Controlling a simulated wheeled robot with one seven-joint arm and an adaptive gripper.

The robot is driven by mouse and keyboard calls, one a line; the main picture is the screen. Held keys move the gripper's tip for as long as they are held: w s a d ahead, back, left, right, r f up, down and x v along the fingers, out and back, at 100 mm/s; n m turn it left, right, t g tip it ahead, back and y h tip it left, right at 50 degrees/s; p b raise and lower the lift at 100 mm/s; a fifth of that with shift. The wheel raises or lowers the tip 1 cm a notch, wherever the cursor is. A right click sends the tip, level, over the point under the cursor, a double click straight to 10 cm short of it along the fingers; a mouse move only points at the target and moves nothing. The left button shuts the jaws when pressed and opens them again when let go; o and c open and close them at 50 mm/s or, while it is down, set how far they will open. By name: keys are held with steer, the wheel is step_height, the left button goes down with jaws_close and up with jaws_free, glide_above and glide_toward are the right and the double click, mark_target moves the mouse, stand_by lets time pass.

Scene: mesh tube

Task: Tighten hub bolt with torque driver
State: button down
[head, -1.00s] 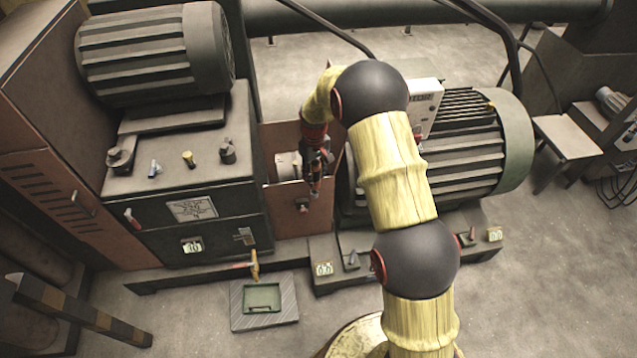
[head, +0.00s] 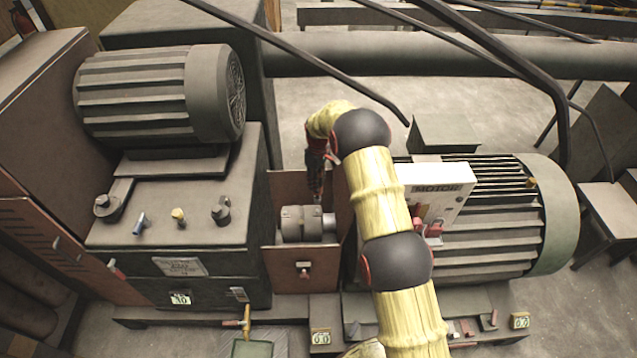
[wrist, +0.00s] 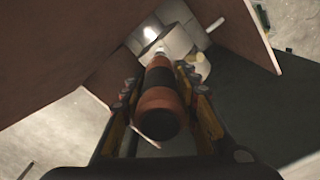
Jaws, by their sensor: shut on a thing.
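My gripper (head: 316,170) is shut on the torque driver, whose orange and black body (wrist: 160,98) lies between the fingers in the wrist view. The driver's narrow dark end (head: 317,195) points down in the head view, just above the grey hub (head: 292,222) on the shaft between the two machines. In the wrist view the driver points at the pale, segmented hub (wrist: 178,42). The hub bolt itself is not clear.
Brown guard panels (head: 306,270) enclose the hub at front and back. The motor (head: 490,215) with its white box (head: 437,190) stands close on the right, and the dark gearbox cabinet (head: 180,210) on the left. A green tray (head: 252,348) lies at the bottom edge. Dark pipes cross behind.

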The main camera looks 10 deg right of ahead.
mark_target(318, 195)
steer(key=shift+f+b, duration=1.5)
steer(key=shift+f, duration=1.7)
steer(key=shift+f+b, duration=0.9)
steer(key=shift+b, duration=0.4)
stand_by(1.7)
steer(key=shift+r, duration=0.15)
steer(key=shift+r+p, duration=1.2)
steer(key=shift+r, duration=1.7)
